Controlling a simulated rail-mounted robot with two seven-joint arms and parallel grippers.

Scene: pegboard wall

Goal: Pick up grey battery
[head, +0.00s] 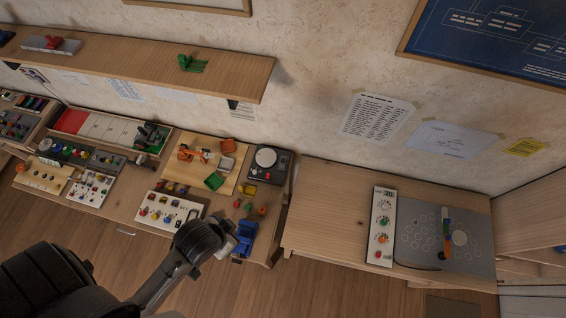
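I cannot make out a grey battery for certain among the small items. My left arm comes in from the lower left, and its end, with the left gripper (228,240), is over the front edge of the left table, beside a blue toy truck (245,236). The fingers are too small and dark to tell whether they are open or shut. My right gripper is not in view.
The left table holds a white panel with colored knobs (166,211), a dark device with a round dial (267,164) and an orange-and-green set on a wooden board (199,186). The right table has a control panel (381,222) and a grey perforated mat (413,254); its left part is clear.

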